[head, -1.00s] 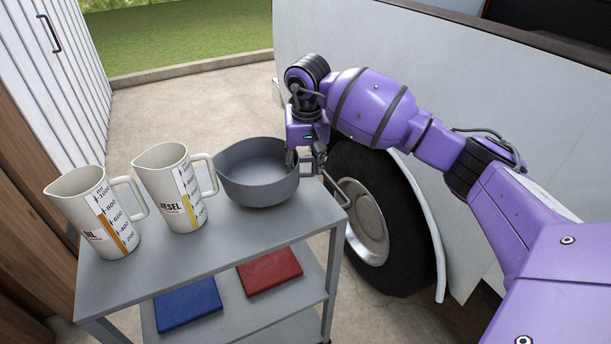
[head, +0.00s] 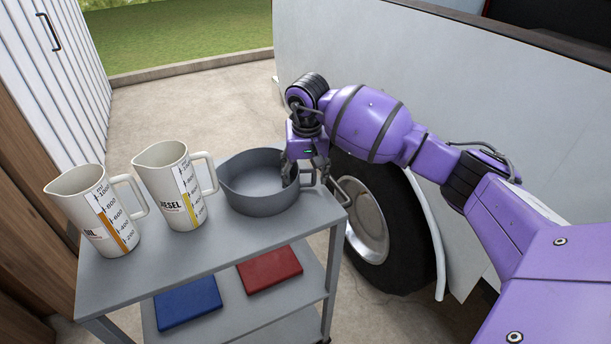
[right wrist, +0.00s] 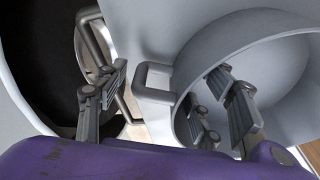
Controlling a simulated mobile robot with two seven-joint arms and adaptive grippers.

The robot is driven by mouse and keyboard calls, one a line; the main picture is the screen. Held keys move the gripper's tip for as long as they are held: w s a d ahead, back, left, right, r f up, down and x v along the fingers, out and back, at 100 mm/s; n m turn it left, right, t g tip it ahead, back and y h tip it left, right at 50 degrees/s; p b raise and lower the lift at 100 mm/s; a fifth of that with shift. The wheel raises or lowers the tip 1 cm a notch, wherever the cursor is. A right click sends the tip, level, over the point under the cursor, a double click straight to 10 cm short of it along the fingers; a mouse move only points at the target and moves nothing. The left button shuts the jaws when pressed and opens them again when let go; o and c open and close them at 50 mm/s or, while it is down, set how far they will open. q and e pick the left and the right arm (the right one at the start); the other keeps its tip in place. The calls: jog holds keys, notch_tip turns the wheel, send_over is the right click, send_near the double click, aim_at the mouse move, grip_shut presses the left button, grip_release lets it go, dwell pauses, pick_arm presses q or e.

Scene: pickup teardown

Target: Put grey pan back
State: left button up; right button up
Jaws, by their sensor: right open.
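The grey pan (head: 254,190) sits upright on the top shelf of the grey cart (head: 225,240), at its right end. Its handle is on its right side, by my right gripper. My right gripper (head: 306,178) is open at the pan's right rim. In the right wrist view the pan (right wrist: 245,50) fills the right side, and its handle (right wrist: 152,78) lies between the spread fingers of my right gripper (right wrist: 165,98). One finger is over the inside of the pan and the other is outside it. My left gripper is not in view.
Two white measuring jugs, one marked OIL (head: 95,212) and one marked DIESEL (head: 175,187), stand left of the pan. A blue flat item (head: 188,304) and a red one (head: 269,270) lie on the lower shelf. The vehicle's wheel (head: 375,220) is close on the right.

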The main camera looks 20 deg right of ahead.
notch_tip(320, 180, up, 12)
jog(key=s, duration=0.1)
jog(key=shift+s+a+r, duration=0.15)
jog(key=shift+s+a, duration=0.1)
jog(key=shift+s, duration=0.1)
